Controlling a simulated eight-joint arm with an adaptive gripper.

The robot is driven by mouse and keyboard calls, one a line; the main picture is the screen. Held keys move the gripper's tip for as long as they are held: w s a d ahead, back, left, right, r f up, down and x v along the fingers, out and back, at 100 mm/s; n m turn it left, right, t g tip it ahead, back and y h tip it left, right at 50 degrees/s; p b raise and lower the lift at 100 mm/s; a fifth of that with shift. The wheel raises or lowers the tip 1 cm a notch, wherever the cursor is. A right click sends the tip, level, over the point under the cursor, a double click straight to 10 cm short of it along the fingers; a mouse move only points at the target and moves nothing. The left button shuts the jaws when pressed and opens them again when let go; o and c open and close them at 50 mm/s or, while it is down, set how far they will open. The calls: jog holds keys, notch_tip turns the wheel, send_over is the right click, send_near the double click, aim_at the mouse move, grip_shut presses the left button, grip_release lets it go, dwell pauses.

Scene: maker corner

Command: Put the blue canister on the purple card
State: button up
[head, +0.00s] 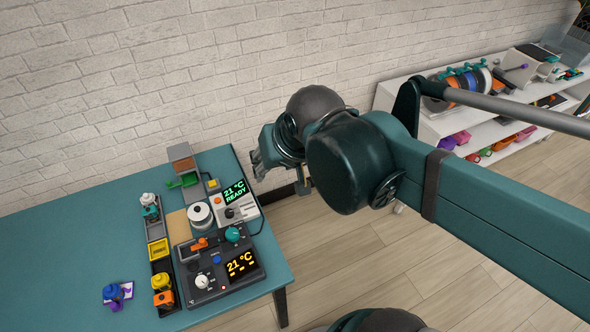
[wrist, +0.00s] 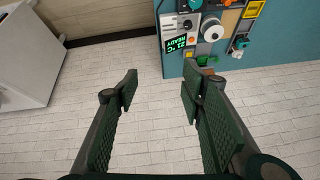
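A small blue canister-like object (head: 110,293) is at the front left of the teal table in the head view. A pale lilac card (head: 127,290) shows beside and partly behind it, with a small purple piece (head: 117,306) at its front. I cannot tell whether the blue object rests on the card or only overlaps it in the picture. My gripper (head: 262,160) is in the air off the table's back right corner, well away from both. In the wrist view my gripper (wrist: 158,88) is open, with nothing between its fingers. The blue object and card are not seen there.
A brick wall (head: 100,90) stands behind; a white shelf (head: 470,130) is at right.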

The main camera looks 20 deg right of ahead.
jog(key=shift+n+t+h, duration=0.3)
jog(key=shift+n+t, duration=0.1)
jog(key=shift+n, duration=0.4)
jog(key=shift+s+d+f, duration=0.2)
jog(key=shift+s+d, duration=0.6)
jog(key=shift+d, duration=0.2)
jog(key=shift+s+d+f, duration=0.2)
jog(key=shift+s+d, duration=0.55)
jog(key=shift+d, duration=0.25)
